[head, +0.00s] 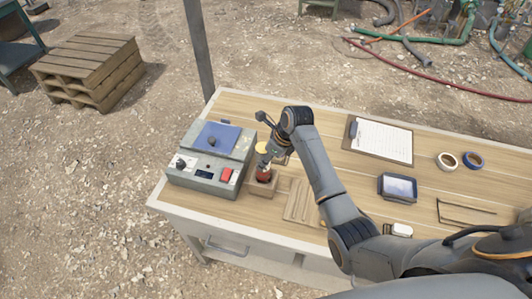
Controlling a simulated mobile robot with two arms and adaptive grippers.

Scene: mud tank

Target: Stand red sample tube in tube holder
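The red sample tube (263,175) shows as a small dark red shape just below my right gripper (264,165). It appears upright, at the top of a small wooden block (261,190) that looks like the tube holder. From this angle I cannot tell whether the tube is seated in the block or held just above it. My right gripper points down at the tube's top; its fingers are too small and partly hidden to tell open from shut. My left gripper is not in view.
A grey control box (212,157) with a red switch stands close left of the block. A slatted wooden rack (301,200) lies to its right. Bare tabletop shows behind the gripper.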

